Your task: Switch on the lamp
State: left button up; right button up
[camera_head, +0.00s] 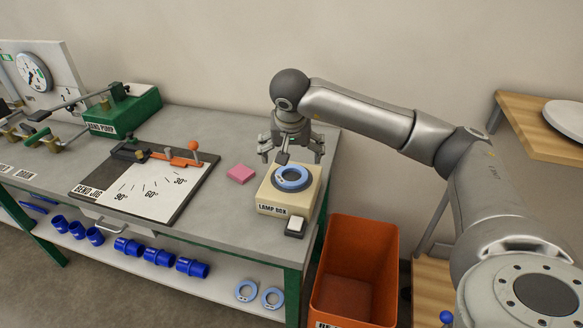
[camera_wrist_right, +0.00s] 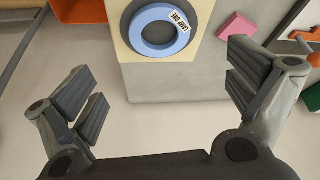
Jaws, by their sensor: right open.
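The lamp box (camera_head: 275,208) is a beige box on the grey bench, with a blue ring (camera_head: 291,179) on a dark round seat on top. A small block with a pale top (camera_head: 295,227), perhaps the switch, is at its front right corner. My right gripper (camera_head: 291,156) is open and empty above the rear of the lamp box, pointing down. In the right wrist view, the blue ring (camera_wrist_right: 133,29) with a white label and part of the beige box (camera_wrist_right: 203,15) lie beyond the spread fingers (camera_wrist_right: 163,85). My left gripper is out of view.
A pink block (camera_head: 241,173) lies left of the lamp box. The bend jig (camera_head: 150,190) with its orange lever (camera_head: 178,159) and the green bend pump (camera_head: 125,112) stand further left. An orange bin (camera_head: 355,270) stands right of the bench. Blue fittings and rings lie on the lower shelf.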

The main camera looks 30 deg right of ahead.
aim_at(295, 223)
jog(key=z, duration=1.05)
